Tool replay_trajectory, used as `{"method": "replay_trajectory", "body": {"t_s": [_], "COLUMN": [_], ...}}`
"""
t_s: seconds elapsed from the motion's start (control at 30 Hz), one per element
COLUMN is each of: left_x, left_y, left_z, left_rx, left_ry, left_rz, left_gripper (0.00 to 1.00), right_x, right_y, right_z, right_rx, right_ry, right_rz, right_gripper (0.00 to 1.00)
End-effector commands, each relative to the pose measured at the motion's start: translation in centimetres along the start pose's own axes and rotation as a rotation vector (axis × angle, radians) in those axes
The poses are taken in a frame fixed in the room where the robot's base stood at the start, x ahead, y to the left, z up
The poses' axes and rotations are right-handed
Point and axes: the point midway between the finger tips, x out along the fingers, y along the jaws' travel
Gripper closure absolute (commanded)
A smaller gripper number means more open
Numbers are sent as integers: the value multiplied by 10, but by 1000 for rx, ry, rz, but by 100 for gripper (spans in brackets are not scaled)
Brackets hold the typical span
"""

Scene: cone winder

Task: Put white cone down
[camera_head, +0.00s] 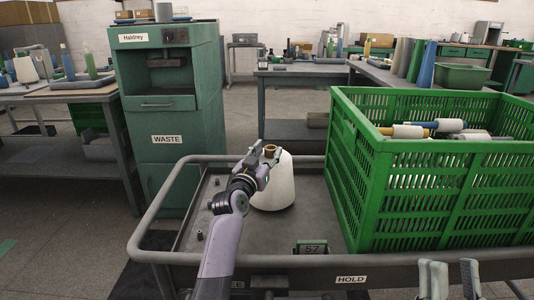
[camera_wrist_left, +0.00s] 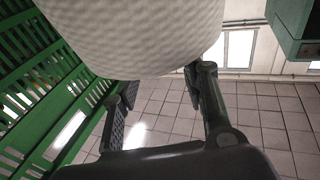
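The white cone (camera_head: 274,188) is upright over the grey cart top (camera_head: 218,238), left of the green crate. I cannot tell whether its base touches the cart. Its brown tube end (camera_head: 270,148) shows at the top. My left gripper (camera_head: 264,158) is at this upper end, its fingers either side of it, and appears shut on it. In the left wrist view the white cone (camera_wrist_left: 135,30) fills the top and hides the fingertips of my left gripper (camera_wrist_left: 160,88). My right gripper (camera_head: 450,280) is at the bottom right, its two fingers apart, open and empty.
The green crate (camera_head: 455,195) holds several spools and stands close to the right of the cone. A green waste cabinet (camera_head: 168,110) stands behind the cart's left rear. The cart has a raised rail (camera_head: 160,210). A small display (camera_head: 311,247) sits at its front edge. Bare cart top lies around the cone.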

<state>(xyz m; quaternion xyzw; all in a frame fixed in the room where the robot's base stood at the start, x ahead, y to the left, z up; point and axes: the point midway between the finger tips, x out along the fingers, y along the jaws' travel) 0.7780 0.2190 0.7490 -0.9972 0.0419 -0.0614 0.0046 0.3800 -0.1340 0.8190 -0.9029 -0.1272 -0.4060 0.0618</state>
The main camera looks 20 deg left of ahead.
Motion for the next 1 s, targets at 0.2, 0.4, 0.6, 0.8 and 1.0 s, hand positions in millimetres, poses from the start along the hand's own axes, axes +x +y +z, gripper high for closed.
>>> {"method": "replay_trajectory", "body": {"t_s": [0.2,0.4,0.6,0.8,1.0], "left_x": [0,0,-12,-43,-79], "left_y": [0,0,0,-1,0], "left_z": [0,0,0,-1,-1], "left_rx": [0,0,0,2,2], "left_ry": [0,0,-1,-2,-1], "left_rz": [0,0,-1,-1,-1], "left_gripper": [48,48,48,48,48], "right_x": [0,0,1,-4,-19], "right_y": [0,0,2,6,12], "right_z": [0,0,14,48,84], "right_rx": [0,0,-4,-13,-22], "right_ry": [-1,-2,-81,-283,-499], "right_rz": [0,0,4,11,22], "right_gripper": [70,70,70,70,70]}}
